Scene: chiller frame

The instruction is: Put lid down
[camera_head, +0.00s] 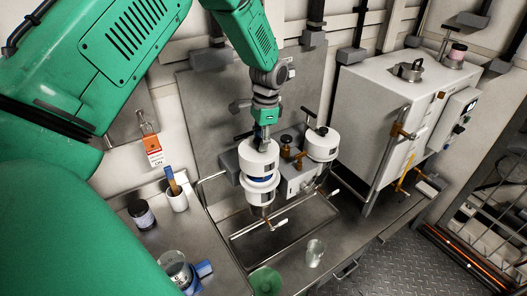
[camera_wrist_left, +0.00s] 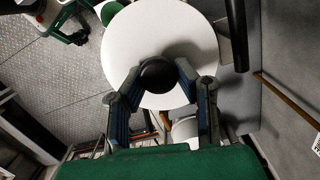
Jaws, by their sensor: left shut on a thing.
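The lid (camera_head: 258,158) is a white round piece with a black knob (camera_wrist_left: 158,76) on top. My left gripper (camera_head: 265,137) comes down from above and is shut on that knob. In the left wrist view the two fingers stand on either side of the knob, over the white lid (camera_wrist_left: 205,48). Below the lid in the head view is a white cylindrical vessel (camera_head: 260,193), with a dark bluish band between them. I cannot tell whether the lid touches the vessel. My right gripper is not in view.
A second white vessel (camera_head: 322,146) with a dark handle stands just right. A white chiller box (camera_head: 395,105) is further right. A sink basin (camera_head: 285,232) lies below. A green bowl (camera_head: 265,281), a clear glass (camera_head: 315,250), a white cup (camera_head: 177,199) and a jar (camera_head: 141,214) stand nearby.

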